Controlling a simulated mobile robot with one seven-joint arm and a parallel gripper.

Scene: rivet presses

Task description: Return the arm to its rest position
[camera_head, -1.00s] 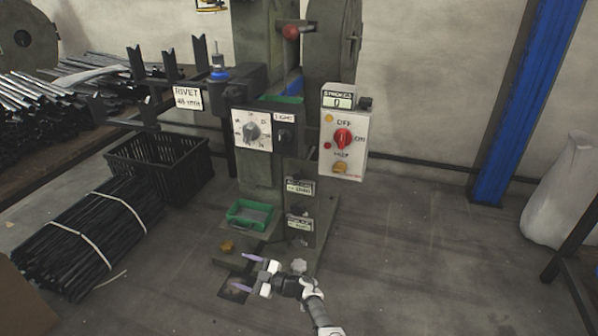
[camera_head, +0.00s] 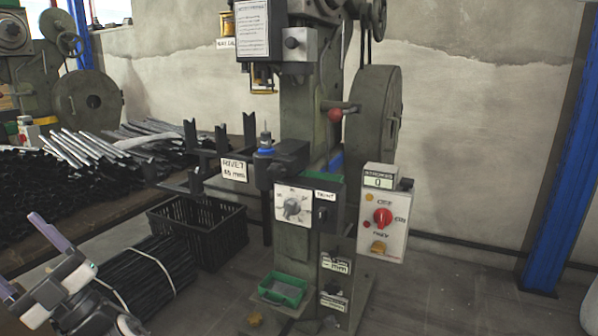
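My gripper (camera_head: 20,254) is at the lower left of the head view, partly cut off by the picture's left edge. Its two purple fingers are spread apart with nothing seen between them. My arm's wrist, white and dark grey, shows below it at the bottom left corner. The gripper appears in front of the floor and the bundle of dark rods, left of the green rivet press (camera_head: 311,130), and is clear of the press.
A control box (camera_head: 396,245) with a red knob and a stroke counter reading 0 is on the press. A green tray (camera_head: 268,296) sits low in front. A black crate (camera_head: 158,222) and tied dark rods (camera_head: 139,284) lie left. Floor at right is clear before a blue column (camera_head: 560,150).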

